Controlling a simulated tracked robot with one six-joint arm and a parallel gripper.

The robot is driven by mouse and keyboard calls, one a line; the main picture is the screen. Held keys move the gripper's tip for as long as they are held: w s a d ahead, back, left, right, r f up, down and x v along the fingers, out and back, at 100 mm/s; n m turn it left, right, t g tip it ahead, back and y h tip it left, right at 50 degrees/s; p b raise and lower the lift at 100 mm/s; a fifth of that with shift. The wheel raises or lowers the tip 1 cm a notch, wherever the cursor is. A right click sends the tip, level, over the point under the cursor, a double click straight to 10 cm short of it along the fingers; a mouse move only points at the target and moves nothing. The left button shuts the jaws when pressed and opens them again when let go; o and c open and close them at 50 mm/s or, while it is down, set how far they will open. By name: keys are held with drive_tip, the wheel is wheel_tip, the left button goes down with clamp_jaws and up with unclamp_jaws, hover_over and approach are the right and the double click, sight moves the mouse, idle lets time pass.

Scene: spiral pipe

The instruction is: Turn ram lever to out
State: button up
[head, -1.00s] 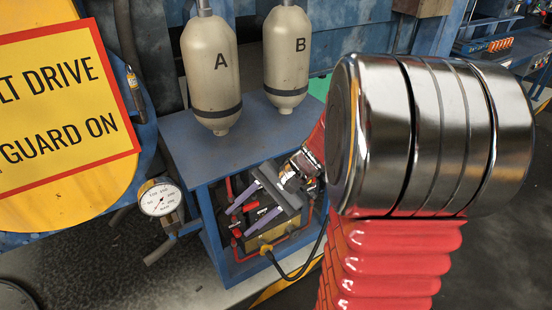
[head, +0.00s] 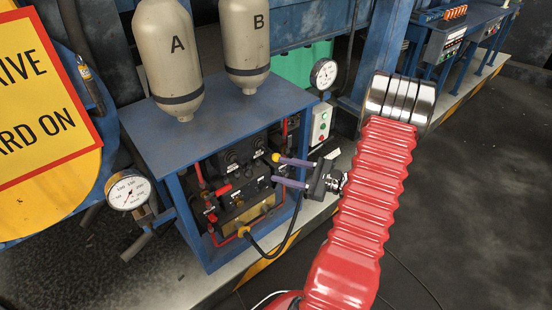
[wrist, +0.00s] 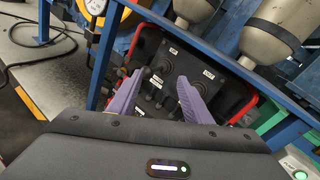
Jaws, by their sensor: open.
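The black control panel (head: 240,157) is in the blue frame under the bottles. It carries small labels, dark knobs and red handles; the labels are too small to read, so I cannot tell which control is the ram lever. A yellow knob (head: 276,157) shows at the tip of my upper finger; I cannot tell whether they touch. My gripper (head: 276,170) is open, its purple fingers pointing left at the panel's right part. In the wrist view my gripper (wrist: 158,80) is spread in front of the panel (wrist: 172,72), with dark levers (wrist: 155,88) showing between the fingers.
A gauge (head: 129,192) stands at left, another (head: 323,73) at right above a button box (head: 320,123). A black cable (head: 285,240) loops below the panel. The floor at right is clear.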

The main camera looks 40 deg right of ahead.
sight(277, 158)
drive_tip(key=s+d+f+m+t+h, duration=0.2)
drive_tip(key=s+d+f+m+h, duration=0.1)
drive_tip(key=d, duration=0.4)
drive_tip(key=shift+s+d+f+m+h, duration=0.3)
drive_tip(key=shift+s+f+m+h, duration=0.1)
drive_tip(key=shift+f+m+h, duration=0.35)
drive_tip(key=shift+f, duration=0.1)
drive_tip(key=w, duration=0.4)
drive_tip(key=w+a, duration=0.1)
drive_tip(key=w, duration=0.4)
drive_tip(key=w+a, duration=0.1)
drive_tip(key=w, duration=0.3)
drive_tip(key=shift+w+a, duration=0.1)
drive_tip(key=shift+w, duration=0.25)
drive_tip(key=shift+c, duration=0.2)
clamp_jaws()
